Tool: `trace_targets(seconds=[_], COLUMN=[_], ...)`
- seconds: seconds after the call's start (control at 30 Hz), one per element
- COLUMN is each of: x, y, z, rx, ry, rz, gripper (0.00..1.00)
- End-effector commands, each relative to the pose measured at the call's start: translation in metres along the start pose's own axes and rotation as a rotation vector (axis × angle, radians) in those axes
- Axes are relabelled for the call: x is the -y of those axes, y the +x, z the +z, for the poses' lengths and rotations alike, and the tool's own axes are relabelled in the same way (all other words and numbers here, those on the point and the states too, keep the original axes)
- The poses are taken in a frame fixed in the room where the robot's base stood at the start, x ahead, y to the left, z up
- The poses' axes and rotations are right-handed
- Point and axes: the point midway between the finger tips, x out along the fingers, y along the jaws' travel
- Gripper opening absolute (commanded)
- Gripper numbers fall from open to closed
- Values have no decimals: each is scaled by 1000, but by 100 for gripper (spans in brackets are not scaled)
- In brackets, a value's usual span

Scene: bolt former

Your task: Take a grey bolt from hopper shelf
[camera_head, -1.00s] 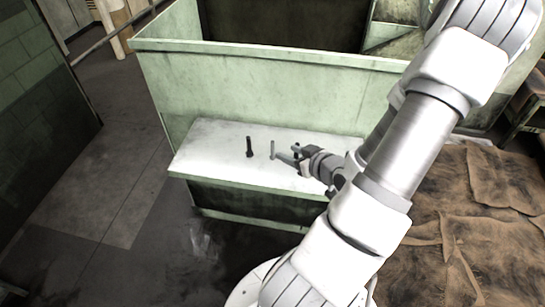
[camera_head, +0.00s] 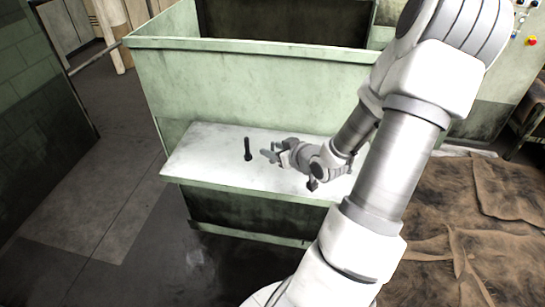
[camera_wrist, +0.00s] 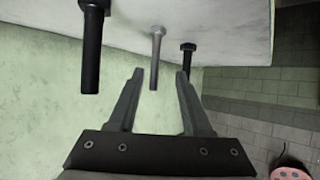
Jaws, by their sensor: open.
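The grey bolt (camera_wrist: 156,58) stands on the pale hopper shelf (camera_head: 212,160). In the wrist view it shows between the two fingertips of my gripper (camera_wrist: 160,75), with a gap to each side. My gripper (camera_head: 267,154) is open and low over the shelf in the head view, where I cannot clearly tell the grey bolt from the fingers. A black bolt (camera_head: 248,150) stands just left of my gripper; it also shows in the wrist view (camera_wrist: 188,60), close by the right fingertip. Another black bolt (camera_wrist: 91,50) is left of the fingers in the wrist view.
The green hopper wall (camera_head: 250,90) rises behind the shelf. The shelf's left end is clear. Brown sacking (camera_head: 450,215) covers the floor at the right. A pink rounded thing (camera_wrist: 290,170) shows at the wrist view's lower right corner.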

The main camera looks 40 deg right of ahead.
Motion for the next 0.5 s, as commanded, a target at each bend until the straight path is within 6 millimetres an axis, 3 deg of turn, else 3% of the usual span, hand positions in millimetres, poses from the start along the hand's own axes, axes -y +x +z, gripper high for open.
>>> trace_targets(seconds=[0.3, 0.5], x=[-7, -7], y=[41, 53], z=[3, 1], rx=[-1, -1], ry=[1, 1], rz=[-2, 0], gripper=[50, 50])
